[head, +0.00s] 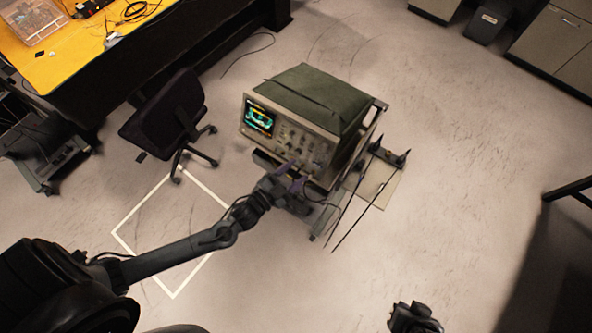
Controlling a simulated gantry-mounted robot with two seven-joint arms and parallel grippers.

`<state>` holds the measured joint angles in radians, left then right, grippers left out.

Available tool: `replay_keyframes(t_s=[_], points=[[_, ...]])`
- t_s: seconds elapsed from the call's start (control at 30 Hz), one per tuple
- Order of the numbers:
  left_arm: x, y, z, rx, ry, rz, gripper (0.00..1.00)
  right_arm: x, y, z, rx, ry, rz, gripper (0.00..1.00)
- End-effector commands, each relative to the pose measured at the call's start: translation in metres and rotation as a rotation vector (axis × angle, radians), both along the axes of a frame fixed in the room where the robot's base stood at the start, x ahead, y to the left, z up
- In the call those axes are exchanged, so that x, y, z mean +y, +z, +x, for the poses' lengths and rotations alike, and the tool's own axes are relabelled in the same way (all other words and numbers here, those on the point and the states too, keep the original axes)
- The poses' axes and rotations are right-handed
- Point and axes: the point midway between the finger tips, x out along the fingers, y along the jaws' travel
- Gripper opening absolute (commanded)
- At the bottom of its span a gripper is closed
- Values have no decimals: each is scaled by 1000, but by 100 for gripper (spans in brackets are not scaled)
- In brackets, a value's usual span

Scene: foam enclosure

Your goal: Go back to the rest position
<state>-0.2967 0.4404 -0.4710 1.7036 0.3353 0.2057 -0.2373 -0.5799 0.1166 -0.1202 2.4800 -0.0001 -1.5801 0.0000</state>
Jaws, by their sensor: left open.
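My left arm reaches in from the lower left. My left gripper (297,184) is open at the lower front of an oscilloscope (290,138), close to its knobs. I cannot tell whether it touches the panel. The oscilloscope has a lit screen and a dark green cover, and stands on a small cart (363,150). A dark end part of my right arm (412,318) shows at the bottom edge, apart from everything; its fingers are not clear.
A black office chair (168,118) stands left of the cart. A yellow-topped workbench (75,62) fills the upper left. A white taped outline (143,204) lies on the floor under my left arm. Cabinets (555,45) stand at upper right. The floor on the right is mostly clear.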

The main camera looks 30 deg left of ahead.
Motion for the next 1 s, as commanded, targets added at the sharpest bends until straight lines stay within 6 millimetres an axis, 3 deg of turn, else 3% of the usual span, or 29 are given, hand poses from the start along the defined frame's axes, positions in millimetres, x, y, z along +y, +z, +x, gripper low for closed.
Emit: replay_keyframes(t_s=[0.27,0.43,0.57,0.63,0.7,0.87,1.0], points=[[0,1,-1,3,-1,0,56,-2,1,0,0,5,-8,0],[-4,5,-16,35,13,-20,56,-2,18,0,1,5,-8,0],[-10,49,-25,27,52,-96,56,-2,43,0,1,5,-8,0],[-13,83,-27,74,94,-153,56,-2,61,0,1,4,-7,0],[-11,101,-29,157,132,-194,56,-1,71,0,-2,4,-5,0],[-6,135,-42,386,208,-267,56,-1,90,0,-3,2,-3,0],[1,156,-67,617,269,-296,56,0,101,0,-1,0,0,0]])
